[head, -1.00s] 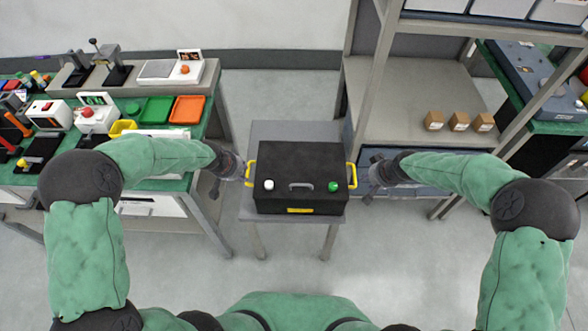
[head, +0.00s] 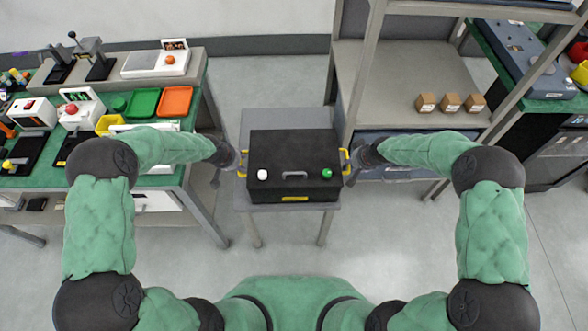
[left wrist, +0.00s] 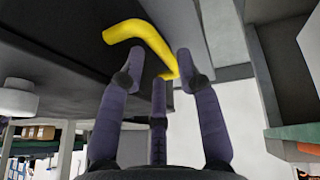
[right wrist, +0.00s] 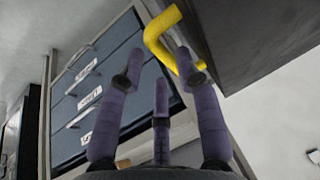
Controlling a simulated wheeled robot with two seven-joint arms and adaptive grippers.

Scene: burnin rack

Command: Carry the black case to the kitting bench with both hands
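The black case (head: 293,155) sits on a small grey table. It has a yellow handle on each side, a grey top handle, a white knob and a green knob. My left gripper (head: 236,160) is at the left yellow handle (head: 243,163). In the left wrist view its fingers (left wrist: 155,72) are spread, with the handle (left wrist: 150,40) at their tips. My right gripper (head: 357,160) is at the right yellow handle (head: 345,162). In the right wrist view its fingers (right wrist: 160,68) are spread, with the handle (right wrist: 160,35) by the tips. Neither looks closed on a handle.
The small grey table (head: 290,220) stands between a green-topped bench (head: 165,180) with trays and tools at left and a grey shelf rack (head: 400,80) with small boxes at right. Another green-topped bench (head: 545,105) is at far right. Floor is open in front of the table.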

